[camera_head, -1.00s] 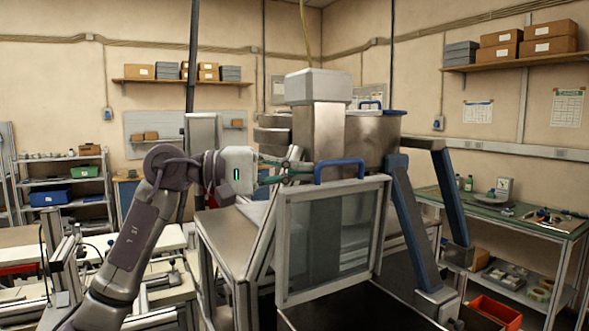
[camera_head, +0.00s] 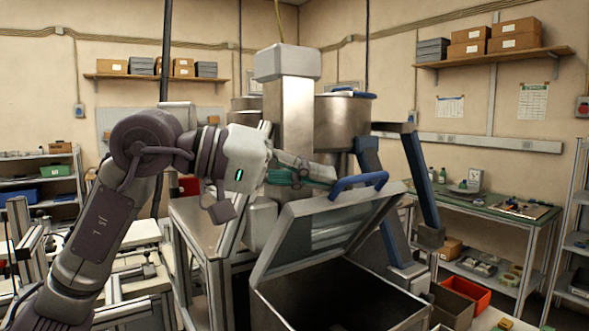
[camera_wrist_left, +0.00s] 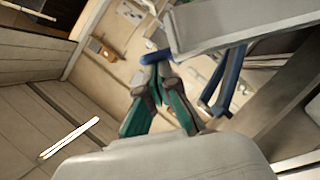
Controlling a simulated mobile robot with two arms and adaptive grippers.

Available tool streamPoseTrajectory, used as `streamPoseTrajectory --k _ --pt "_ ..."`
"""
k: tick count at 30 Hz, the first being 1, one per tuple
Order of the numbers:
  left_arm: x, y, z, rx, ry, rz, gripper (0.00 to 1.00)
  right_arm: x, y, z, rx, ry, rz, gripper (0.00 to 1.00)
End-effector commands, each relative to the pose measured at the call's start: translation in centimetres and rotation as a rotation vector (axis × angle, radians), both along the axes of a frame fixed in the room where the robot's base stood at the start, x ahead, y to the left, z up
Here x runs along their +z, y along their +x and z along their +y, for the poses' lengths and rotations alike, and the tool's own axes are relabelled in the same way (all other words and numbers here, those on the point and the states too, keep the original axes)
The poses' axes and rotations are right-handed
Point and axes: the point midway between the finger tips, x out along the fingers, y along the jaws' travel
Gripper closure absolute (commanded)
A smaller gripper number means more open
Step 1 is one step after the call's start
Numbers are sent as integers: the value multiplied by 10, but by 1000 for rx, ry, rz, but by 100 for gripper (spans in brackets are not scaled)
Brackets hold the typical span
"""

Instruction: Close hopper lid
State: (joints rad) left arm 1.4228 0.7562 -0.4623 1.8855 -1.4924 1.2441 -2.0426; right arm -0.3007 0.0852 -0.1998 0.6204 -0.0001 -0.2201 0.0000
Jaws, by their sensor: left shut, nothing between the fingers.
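The hopper lid (camera_head: 328,235) is a grey framed panel with a window and a blue handle (camera_head: 358,184) on its upper edge. It stands tilted, partly open, over the dark open hopper (camera_head: 340,312). My left gripper (camera_head: 334,176) is shut and empty, its fingertips close behind the lid's upper edge beside the handle. I cannot tell whether they touch it. In the left wrist view the shut fingers (camera_wrist_left: 150,65) reach toward the blue handle and the lid's edge (camera_wrist_left: 230,25). My right gripper is not in view.
A metal column (camera_head: 296,120) and blue-sided struts (camera_head: 420,185) stand behind the hopper. A green-topped bench (camera_head: 490,204) is at the right, with an orange bin (camera_head: 464,291) lower down. Light-topped tables (camera_head: 120,250) stand at the left.

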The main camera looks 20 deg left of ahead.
Motion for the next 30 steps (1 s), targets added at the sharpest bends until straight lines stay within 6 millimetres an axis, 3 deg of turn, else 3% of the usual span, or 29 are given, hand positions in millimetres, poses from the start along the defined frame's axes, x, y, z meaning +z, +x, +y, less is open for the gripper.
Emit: streamPoseTrajectory --k 6,15,24,30 --pt "-35 -26 -33 -4 167 -133 100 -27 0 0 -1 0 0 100" --pt "-87 -51 -65 -2 384 -303 100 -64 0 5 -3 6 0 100" --pt "-130 -64 -82 -1 549 -431 100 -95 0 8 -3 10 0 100" --pt "-147 -67 -86 0 615 -480 100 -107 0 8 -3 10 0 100"
